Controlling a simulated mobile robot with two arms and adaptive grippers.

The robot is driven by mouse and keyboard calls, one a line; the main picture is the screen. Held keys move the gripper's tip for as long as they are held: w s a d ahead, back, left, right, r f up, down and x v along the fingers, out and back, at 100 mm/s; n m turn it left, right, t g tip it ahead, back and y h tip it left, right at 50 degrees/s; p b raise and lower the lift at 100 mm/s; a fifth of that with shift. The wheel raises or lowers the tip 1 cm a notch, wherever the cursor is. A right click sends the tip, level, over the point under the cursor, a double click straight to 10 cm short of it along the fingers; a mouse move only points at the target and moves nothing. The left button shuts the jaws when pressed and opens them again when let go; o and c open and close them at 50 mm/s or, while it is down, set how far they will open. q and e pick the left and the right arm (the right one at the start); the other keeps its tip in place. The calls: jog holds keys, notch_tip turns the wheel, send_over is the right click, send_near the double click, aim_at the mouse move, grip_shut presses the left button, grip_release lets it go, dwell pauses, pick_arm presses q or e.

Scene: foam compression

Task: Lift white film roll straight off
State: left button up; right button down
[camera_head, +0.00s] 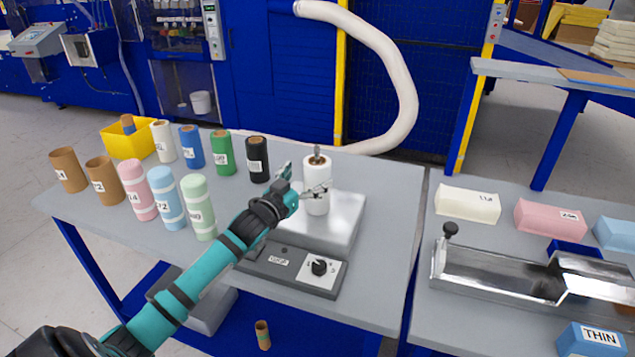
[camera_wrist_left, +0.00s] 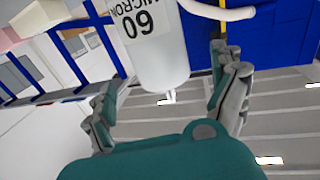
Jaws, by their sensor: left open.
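The white film roll (camera_head: 317,172) stands upright on a spindle over the silver plate (camera_head: 338,215) of a grey tabletop machine. The spindle tip pokes out of its brown core. My left gripper (camera_head: 308,190) reaches in from the left and is open at the roll's side, its fingers near the roll's mid-height. In the left wrist view, the roll (camera_wrist_left: 165,65) with its "60 MICRON" label lies between the two spread fingers, with gaps visible. Whether either finger touches it cannot be told. My right gripper is not in view.
Left of the machine stand black (camera_head: 257,160), green (camera_head: 222,152) and blue (camera_head: 191,147) rolls, pastel rolls and brown cores (camera_head: 68,170). A yellow bin (camera_head: 128,138) is behind them. A second table at right holds foam blocks (camera_head: 467,204) and a metal trough (camera_head: 490,270).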

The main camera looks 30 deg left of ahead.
aim_at(317, 163)
pick_arm(q)
jog(key=shift+w+r, duration=0.1)
jog(key=shift+w, duration=0.15)
jog(key=shift+w+r, duration=0.1)
jog(key=shift+w, duration=0.15)
jog(key=w+p, duration=0.2)
jog(key=w, duration=0.2)
jog(key=shift+w+a, duration=0.15)
jog(key=shift+w, duration=0.2)
jog(key=c, duration=1.7)
jog(key=shift+c, duration=0.5)
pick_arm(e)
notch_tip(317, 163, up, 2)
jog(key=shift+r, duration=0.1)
pick_arm(q)
jog(key=shift+r, duration=0.15)
